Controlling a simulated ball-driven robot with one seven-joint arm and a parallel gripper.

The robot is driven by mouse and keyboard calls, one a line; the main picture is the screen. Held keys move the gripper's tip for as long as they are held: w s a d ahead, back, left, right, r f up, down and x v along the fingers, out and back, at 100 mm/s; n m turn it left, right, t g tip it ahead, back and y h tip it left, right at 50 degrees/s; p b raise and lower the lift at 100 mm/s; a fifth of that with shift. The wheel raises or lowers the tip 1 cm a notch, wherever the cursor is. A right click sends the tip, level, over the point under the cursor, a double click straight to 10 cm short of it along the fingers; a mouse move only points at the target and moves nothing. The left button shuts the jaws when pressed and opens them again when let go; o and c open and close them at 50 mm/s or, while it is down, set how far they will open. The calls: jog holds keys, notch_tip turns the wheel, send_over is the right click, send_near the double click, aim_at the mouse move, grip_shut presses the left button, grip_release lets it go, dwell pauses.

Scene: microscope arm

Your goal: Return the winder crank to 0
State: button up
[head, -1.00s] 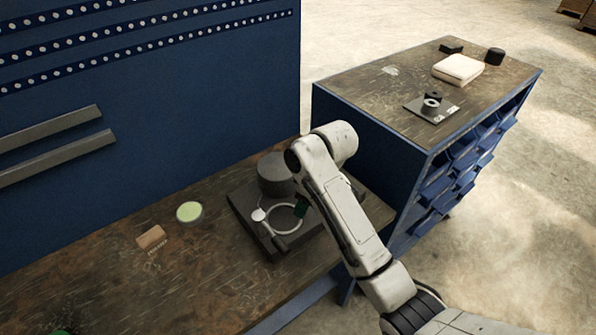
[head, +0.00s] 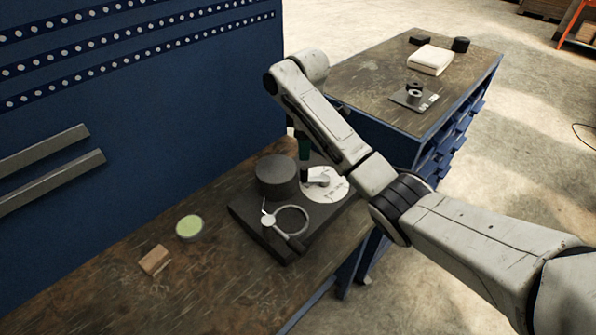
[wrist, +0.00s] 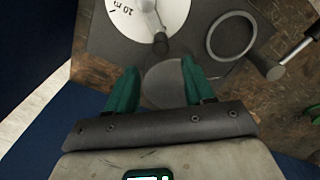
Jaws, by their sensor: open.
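A white dial (head: 326,190) with dark marks lies at the back right of a dark base plate (head: 262,238). A small grey crank (head: 318,182) sits on the dial. In the wrist view the dial (wrist: 135,15) shows a "10 m" mark, and the crank (wrist: 148,6) reaches across it with its round end (wrist: 161,42) near the dial's lower edge. No 0 mark is readable. My gripper (wrist: 155,80) is open and empty.
A dark cylinder (head: 276,177) and a grey ring (head: 292,221) with a handle share the base plate. A green-topped dish (head: 189,227) and a small brown block (head: 154,260) are on the bench. A blue cabinet (head: 385,132) stands at right, a blue panel behind.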

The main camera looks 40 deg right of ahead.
aim_at(304, 168)
notch_tip(304, 168, down, 10)
jog(key=shift+a+p, duration=0.1)
jog(key=shift+p, duration=0.4)
grip_shut()
dwell(0.3)
